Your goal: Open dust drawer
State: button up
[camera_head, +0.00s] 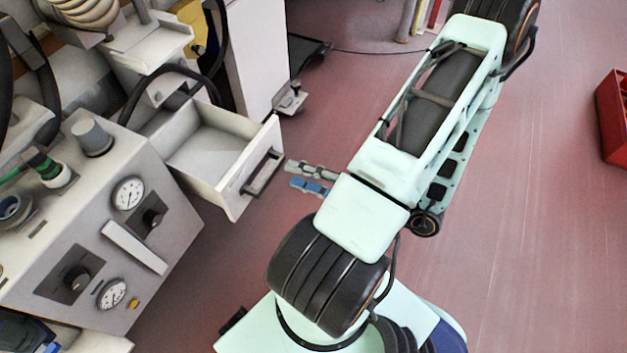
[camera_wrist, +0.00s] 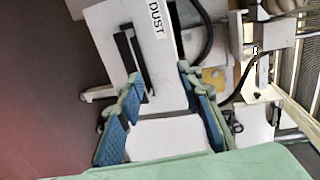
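The dust drawer (camera_head: 229,190) is a pale box pulled out from its cabinet, with its empty-looking inside showing in the head view. Its dark bar handle (camera_head: 262,172) is on the front panel. In the wrist view the white drawer front (camera_wrist: 166,65) bears the label "DUST", and the handle (camera_wrist: 131,62) lies left of the label. My gripper (camera_head: 291,176) is just right of the handle in the head view, apart from it. In the wrist view my gripper (camera_wrist: 160,73) has its two blue-padded fingers spread wide, with nothing held between them.
A grey control box (camera_head: 103,225) with gauges and knobs stands left of the drawer. A white cabinet (camera_head: 245,55) stands behind it. A red crate (camera_head: 613,118) is at the far right. The reddish floor (camera_head: 540,230) is clear on the right.

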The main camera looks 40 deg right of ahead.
jog(key=shift+f+v, duration=0.2)
jog(key=shift+v, duration=1.35)
jog(key=shift+f+b, duration=0.15)
jog(key=shift+b, duration=0.45)
jog(key=shift+a, duration=0.1)
